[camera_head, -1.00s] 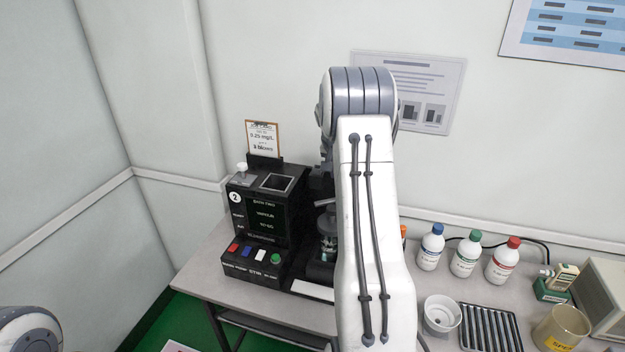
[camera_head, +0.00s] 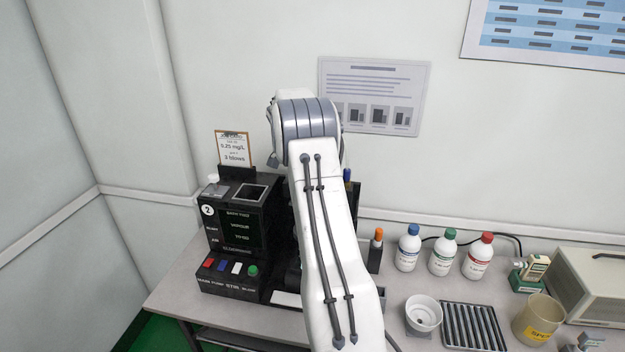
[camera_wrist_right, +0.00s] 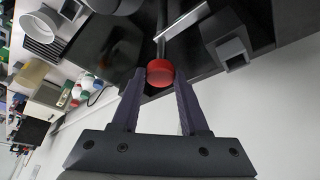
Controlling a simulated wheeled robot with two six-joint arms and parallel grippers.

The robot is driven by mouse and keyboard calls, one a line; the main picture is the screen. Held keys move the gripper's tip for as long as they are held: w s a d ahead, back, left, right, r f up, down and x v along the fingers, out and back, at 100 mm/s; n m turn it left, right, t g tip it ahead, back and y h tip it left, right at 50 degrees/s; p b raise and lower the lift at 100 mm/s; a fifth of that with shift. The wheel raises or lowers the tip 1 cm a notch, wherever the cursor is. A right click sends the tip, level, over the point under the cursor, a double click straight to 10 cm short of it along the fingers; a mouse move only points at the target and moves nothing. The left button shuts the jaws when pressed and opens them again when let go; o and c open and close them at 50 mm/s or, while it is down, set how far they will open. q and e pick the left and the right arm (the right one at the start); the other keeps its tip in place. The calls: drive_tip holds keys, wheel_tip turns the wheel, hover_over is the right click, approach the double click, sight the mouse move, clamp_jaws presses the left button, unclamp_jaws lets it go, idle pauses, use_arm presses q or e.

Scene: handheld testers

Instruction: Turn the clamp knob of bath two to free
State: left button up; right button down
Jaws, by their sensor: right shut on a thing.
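Bath two is the black unit marked 2 (camera_head: 207,210) on the left of the bench in the head view. A pale knob (camera_head: 213,178) stands at its top left corner. In the right wrist view, a round red knob (camera_wrist_right: 160,72) on a dark stem lies between the fingertips of my right gripper (camera_wrist_right: 158,80), which is shut on it. In the head view my right arm hides this gripper and the red knob. I cannot read the knob's turned position. My left gripper is out of view.
Coloured buttons (camera_head: 236,268) line the front of bath two. An orange-capped item (camera_head: 375,250), bottles (camera_head: 440,255), a white bowl (camera_head: 424,313), a ribbed tray (camera_head: 470,335) and a beige cup (camera_head: 537,320) stand to the right of my arm.

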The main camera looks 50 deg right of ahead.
idle(0.4)
drive_tip(key=shift+c, duration=2.1)
unclamp_jaws()
drive_tip(key=s+b+v, duration=0.1)
drive_tip(key=v, duration=0.9)
drive_tip(key=shift+w+r, duration=0.25)
drive_tip(key=shift+w, duration=0.2)
drive_tip(key=shift+a, duration=0.1)
